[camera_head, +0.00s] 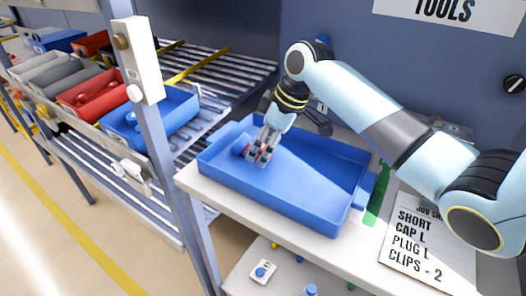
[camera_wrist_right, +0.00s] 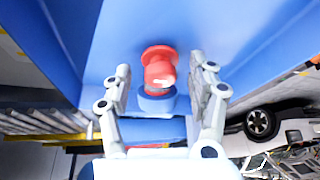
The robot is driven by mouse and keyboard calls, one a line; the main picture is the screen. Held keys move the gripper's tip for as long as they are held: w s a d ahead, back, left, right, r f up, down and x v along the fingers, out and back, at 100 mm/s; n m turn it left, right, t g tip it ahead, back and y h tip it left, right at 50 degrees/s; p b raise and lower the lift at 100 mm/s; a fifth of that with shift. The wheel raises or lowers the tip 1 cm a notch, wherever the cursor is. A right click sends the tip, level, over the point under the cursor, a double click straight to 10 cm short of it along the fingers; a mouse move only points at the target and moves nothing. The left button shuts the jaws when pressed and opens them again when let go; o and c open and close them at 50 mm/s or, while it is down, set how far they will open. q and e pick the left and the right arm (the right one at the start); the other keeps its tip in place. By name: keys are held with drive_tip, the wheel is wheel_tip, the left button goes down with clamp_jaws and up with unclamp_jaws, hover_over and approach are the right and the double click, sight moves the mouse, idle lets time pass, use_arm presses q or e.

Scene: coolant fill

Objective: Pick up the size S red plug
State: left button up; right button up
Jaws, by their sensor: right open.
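The red plug (camera_wrist_right: 159,68) is in the blue tray (camera_wrist_right: 215,30) in the right wrist view, with a wide red flange and a blue part (camera_wrist_right: 157,103) at its near end. No size mark can be read on it. My right gripper (camera_wrist_right: 162,80) is open, with one finger on each side of the plug and visible gaps between. My left gripper is in neither view.
The tray stands on a white bench; its walls surround my right gripper. A job sheet (camera_head: 427,245) lies at the right, with a green strip (camera_head: 376,200) beside the tray. Red, grey and blue bins (camera_head: 92,97) fill the rack at the left, behind a metal post (camera_head: 170,160).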

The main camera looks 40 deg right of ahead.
drive_tip(key=shift+c, duration=0.4)
drive_tip(key=c, duration=0.8)
drive_tip(key=shift+o, duration=0.2)
